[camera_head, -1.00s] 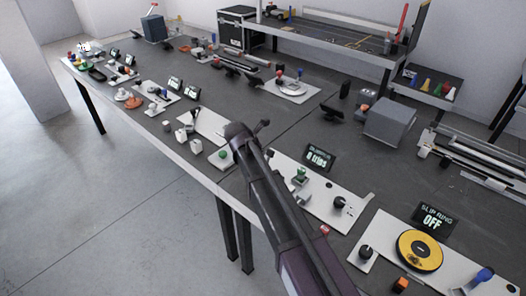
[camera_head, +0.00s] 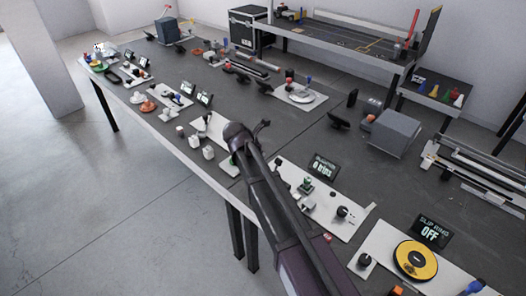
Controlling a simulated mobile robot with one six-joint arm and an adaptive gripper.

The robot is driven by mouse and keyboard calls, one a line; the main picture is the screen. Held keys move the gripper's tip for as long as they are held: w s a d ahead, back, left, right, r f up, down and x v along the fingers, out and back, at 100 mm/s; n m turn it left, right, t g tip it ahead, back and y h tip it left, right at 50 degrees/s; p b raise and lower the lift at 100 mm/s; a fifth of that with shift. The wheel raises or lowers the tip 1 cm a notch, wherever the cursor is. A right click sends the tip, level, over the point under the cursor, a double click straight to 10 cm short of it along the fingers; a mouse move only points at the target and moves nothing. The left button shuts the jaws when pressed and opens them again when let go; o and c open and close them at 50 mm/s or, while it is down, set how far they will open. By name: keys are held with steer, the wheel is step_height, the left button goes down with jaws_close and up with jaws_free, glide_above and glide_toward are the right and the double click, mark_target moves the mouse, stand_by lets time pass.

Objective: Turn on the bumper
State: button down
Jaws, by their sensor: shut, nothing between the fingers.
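A small dark display (camera_head: 323,167) reads what looks like "0 trips"; its heading is too small to read surely, so I cannot tell for certain that it belongs to the bumper. It stands behind a white panel (camera_head: 328,221) that carries a green-topped part (camera_head: 307,184) and a black knob (camera_head: 342,212).
A slip ring panel with a yellow disc (camera_head: 415,260) and a display (camera_head: 431,232) reading "OFF" lies at the right. White blocks (camera_head: 208,152), a grey box (camera_head: 394,134) and several other panels crowd the dark table (camera_head: 310,135). The floor at left is clear.

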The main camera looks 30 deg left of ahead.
steer(key=shift+s+a+r+p, duration=0.1)
steer(key=shift+s+r+p, duration=0.1)
steer(key=shift+r+p, duration=0.35)
steer(key=shift+s+a+r+p, duration=0.1)
steer(key=shift+s+r+p, duration=0.15)
steer(key=shift+r, duration=0.35)
steer(key=shift+d, duration=0.15)
steer(key=w+d+f+m+g, duration=0.2)
steer(key=d+m+g, duration=0.2)
steer(key=d+m, duration=1.7)
steer(key=s+d+m+g, duration=0.1)
steer(key=s+d+m, duration=0.2)
steer(key=d, duration=0.7)
steer(key=s+d+f+m+g+y, duration=0.1)
steer(key=s+d+m, duration=0.3)
steer(key=d, duration=0.5)
steer(key=s+d+m+y, duration=0.1)
steer(key=s+d+m, duration=0.3)
steer(key=d, duration=0.6)
steer(key=shift+d+f+g, duration=0.25)
steer(key=shift+d+g, duration=0.1)
steer(key=shift+g, duration=0.05)
